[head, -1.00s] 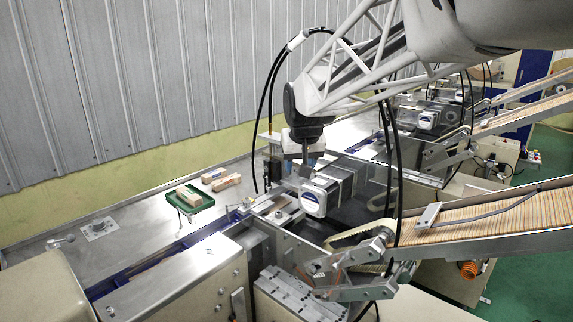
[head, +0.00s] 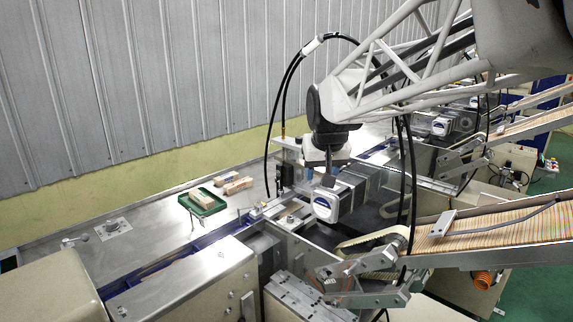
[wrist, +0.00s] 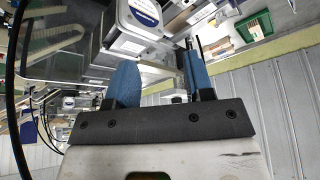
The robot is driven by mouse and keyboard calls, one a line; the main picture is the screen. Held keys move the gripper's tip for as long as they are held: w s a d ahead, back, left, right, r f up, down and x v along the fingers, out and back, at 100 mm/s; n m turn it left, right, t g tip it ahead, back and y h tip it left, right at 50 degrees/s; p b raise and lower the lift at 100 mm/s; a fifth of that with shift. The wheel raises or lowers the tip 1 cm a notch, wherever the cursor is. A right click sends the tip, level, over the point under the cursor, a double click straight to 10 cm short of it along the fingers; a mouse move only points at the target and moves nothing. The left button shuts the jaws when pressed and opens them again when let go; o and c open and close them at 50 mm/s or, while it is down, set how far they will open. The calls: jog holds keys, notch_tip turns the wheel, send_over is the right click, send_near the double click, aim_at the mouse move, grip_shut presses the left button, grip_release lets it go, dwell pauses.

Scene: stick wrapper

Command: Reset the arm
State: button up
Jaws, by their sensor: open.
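My gripper (head: 328,177) hangs from my arm over the middle of the wrapping machine, near a motor with a white square face (head: 326,205). In the wrist view my gripper (wrist: 161,75) shows two blue fingers on a dark bar, spread apart with nothing held between them. The white motor face (wrist: 146,14) is at the top there, beyond the fingers. In the head view the fingertips are small and partly lost against the machine.
A green tray (head: 188,202) with a wooden bundle stands on the steel table (head: 148,225), two more bundles beside it. A stick-filled conveyor (head: 505,222) rises at the right. Black cables (head: 409,165) hang near my arm. A corrugated wall (head: 110,90) stands behind.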

jog(key=s+d+f, duration=0.2)
jog(key=s+f, duration=0.1)
jog(key=s, duration=0.7)
jog(key=s+d+f+g, duration=0.1)
jog(key=s+d+f, duration=0.2)
jog(key=s, duration=0.8)
jog(key=s+d+f+m+g, duration=0.1)
jog(key=s+d+f, duration=0.2)
jog(key=s, duration=0.7)
notch_tip(320, 180, down, 2)
jog(key=shift+s+f+h, duration=0.15)
jog(key=shift+f+h, duration=0.1)
jog(key=shift+h, duration=0.15)
